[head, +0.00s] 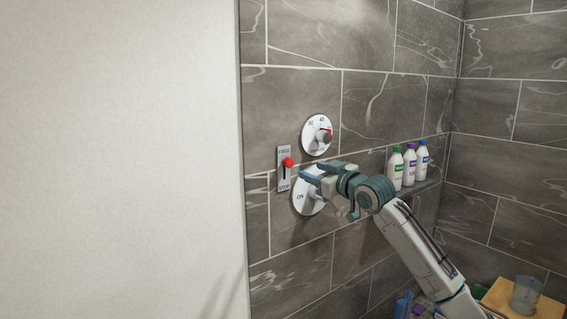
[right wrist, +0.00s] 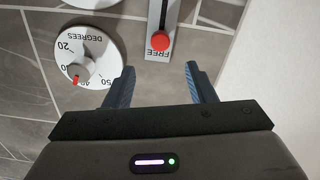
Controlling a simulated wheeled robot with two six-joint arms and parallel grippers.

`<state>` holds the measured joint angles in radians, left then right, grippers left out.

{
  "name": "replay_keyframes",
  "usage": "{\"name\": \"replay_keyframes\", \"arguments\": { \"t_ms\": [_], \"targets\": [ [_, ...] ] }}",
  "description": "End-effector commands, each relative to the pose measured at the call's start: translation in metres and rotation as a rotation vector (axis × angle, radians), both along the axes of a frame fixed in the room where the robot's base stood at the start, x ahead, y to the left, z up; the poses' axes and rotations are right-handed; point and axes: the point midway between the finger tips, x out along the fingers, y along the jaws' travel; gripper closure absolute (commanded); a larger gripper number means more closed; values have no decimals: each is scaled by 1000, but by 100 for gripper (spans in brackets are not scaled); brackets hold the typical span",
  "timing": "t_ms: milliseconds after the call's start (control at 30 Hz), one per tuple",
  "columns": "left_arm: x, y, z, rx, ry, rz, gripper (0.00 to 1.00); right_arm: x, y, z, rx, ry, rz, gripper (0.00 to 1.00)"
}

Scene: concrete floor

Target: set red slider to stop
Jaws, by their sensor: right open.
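The red slider knob (head: 289,162) sits near the upper end of its slot on a narrow grey plate (head: 283,185), close to the top label, with STOP printed at the bottom. In the right wrist view the red knob (right wrist: 159,41) is beside the word FREE on its plate (right wrist: 157,14), which appears upside down. My right gripper (head: 309,174) is open and empty, just right of and slightly below the knob in the head view. In the wrist view its fingers (right wrist: 159,74) are spread either side of the knob's line, apart from it. My left gripper is out of view.
A white degrees dial (head: 313,139) with a red pointer is above right of the slider. A white ON dial (head: 300,199) is below, partly hidden by my gripper. Several bottles (head: 409,166) stand on a ledge to the right. A pale wall (head: 120,160) fills the left.

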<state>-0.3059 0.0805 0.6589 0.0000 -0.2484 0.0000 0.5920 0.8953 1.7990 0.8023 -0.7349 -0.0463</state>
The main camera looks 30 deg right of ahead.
Motion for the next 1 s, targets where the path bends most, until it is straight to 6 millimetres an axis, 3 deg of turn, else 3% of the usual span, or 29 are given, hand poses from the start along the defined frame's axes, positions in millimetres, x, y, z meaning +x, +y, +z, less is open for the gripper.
{"name": "replay_keyframes", "arguments": {
  "t_ms": [600,1000],
  "targets": [
    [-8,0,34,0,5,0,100,91,8,1,4,1,0,50],
    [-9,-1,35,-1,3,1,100,99,9,-1,0,1,0,50]
  ]
}}
